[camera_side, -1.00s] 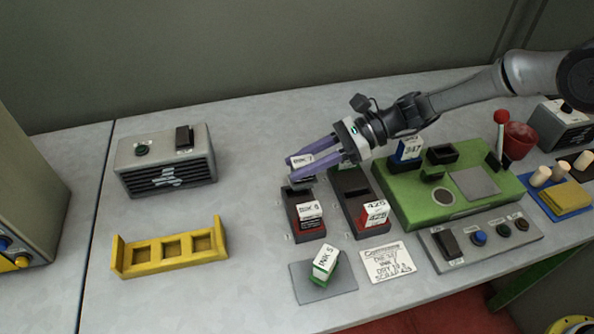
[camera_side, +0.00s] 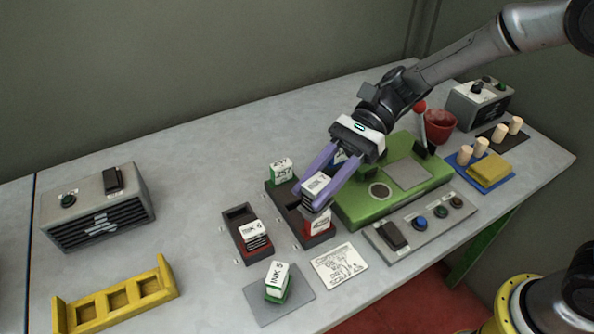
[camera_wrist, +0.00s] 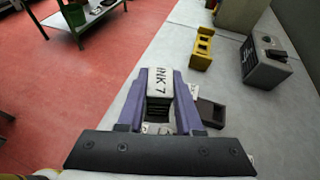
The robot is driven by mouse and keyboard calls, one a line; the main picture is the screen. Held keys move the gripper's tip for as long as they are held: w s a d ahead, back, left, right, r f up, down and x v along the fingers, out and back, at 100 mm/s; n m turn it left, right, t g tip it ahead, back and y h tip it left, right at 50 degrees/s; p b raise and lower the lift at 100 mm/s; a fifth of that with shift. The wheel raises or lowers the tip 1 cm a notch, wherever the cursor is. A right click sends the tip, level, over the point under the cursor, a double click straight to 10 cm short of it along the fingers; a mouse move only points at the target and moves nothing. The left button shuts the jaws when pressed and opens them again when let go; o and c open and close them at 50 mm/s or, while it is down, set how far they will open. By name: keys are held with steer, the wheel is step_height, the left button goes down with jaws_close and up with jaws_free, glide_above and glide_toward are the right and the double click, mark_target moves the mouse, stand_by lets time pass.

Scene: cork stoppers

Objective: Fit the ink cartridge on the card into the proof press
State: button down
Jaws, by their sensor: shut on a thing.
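My gripper (camera_side: 316,190) has purple fingers shut on a cartridge (camera_side: 317,184) with a white top and dark ribbed side. The wrist view shows it between the fingers (camera_wrist: 159,108), labelled INK 7 (camera_wrist: 160,80). It is held above the right dark rack (camera_side: 286,213), near that rack's front red-based cartridge (camera_side: 318,224). The green proof press (camera_side: 352,213) stands just right of the gripper. A blue cartridge (camera_side: 339,158) on the press is mostly hidden by my fingers, and the press's dark socket is hidden by my arm. The handwritten card (camera_side: 340,267) lies in front; its writing is hard to read.
The left dark rack (camera_side: 236,214) has an empty back slot and an INK 6 cartridge (camera_side: 254,236) in front. A green 257 cartridge (camera_side: 281,172) is behind. A green INK 5 cartridge (camera_side: 277,281) leans on a grey pad (camera_side: 259,309). A switch panel (camera_side: 405,241) fronts the press.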

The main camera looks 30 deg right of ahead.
steer(key=shift+s+d+f+n+g+h, duration=0.65)
steer(key=shift+d+f+n+g+h, duration=0.65)
steer(key=shift+d+n+h, duration=1.6)
steer(key=shift+s+d+f+n+g+h, duration=0.7)
steer(key=shift+d+n+g+h, duration=1)
steer(key=shift+d+n+h, duration=1.2)
steer(key=shift+s+d+f+n+g+h, duration=0.55)
steer(key=shift+d+f+n+g+h, duration=1.2)
steer(key=shift+n+h, duration=1.85)
steer(key=w+d+r+n+t+h, duration=0.4)
steer(key=w+d+r+n+t, duration=0.15)
steer(key=w+n, duration=0.2)
steer(key=w+d+r+n+t+h, duration=0.3)
steer(key=w+d+r+n+t, duration=0.1)
steer(key=w+d+n+t, duration=0.3)
steer(key=shift+m+t, duration=0.25)
steer(key=shift+t, duration=0.05)
steer(key=shift+w+a+f, duration=0.45)
steer(key=shift+a+f, duration=0.05)
steer(key=shift+f, duration=0.65)
steer(key=shift+w+a+f, duration=0.45)
steer(key=shift+a+f, duration=0.1)
steer(key=shift+f, duration=0.65)
steer(key=shift+w+a+f, duration=0.45)
steer(key=shift+a+f, duration=0.05)
steer(key=shift+f, duration=0.65)
steer(key=shift+f, duration=0.85)
